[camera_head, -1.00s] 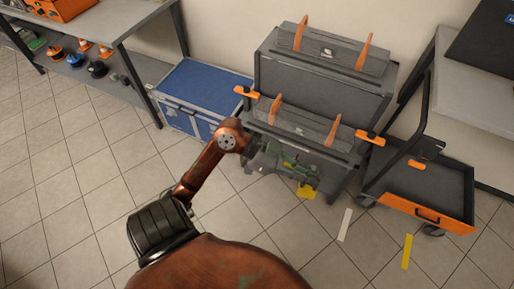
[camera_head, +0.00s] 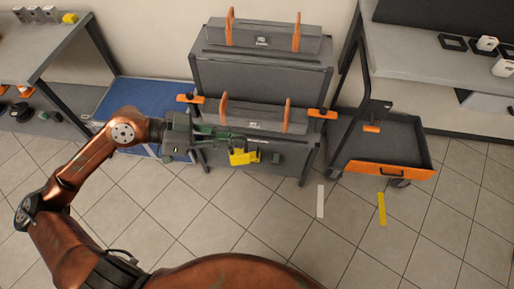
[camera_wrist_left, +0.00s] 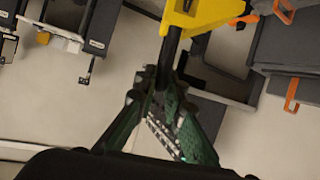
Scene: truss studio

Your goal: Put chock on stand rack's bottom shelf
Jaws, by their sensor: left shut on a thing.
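The yellow chock (camera_head: 243,157) hangs in front of the stand rack, held by its dark handle. My left gripper (camera_head: 222,138), with green fingers, is shut on that handle. In the left wrist view, the fingertips (camera_wrist_left: 163,88) close on the dark rod below the chock's yellow body (camera_wrist_left: 203,14), which the top edge cuts off. The grey stand rack (camera_head: 262,77) has an upper and a lower tier, each with orange uprights. The gripper and chock overlap the front of the lower tier (camera_head: 268,122); I cannot tell their gap to it. My right gripper is not in view.
A blue case (camera_head: 135,92) stands left of the rack, partly behind my left arm. A grey, orange-fronted trolley (camera_head: 385,150) stands to the right. Benches (camera_head: 40,50) flank the scene. Tiled floor in front is clear, with white (camera_head: 320,201) and yellow (camera_head: 381,209) strips.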

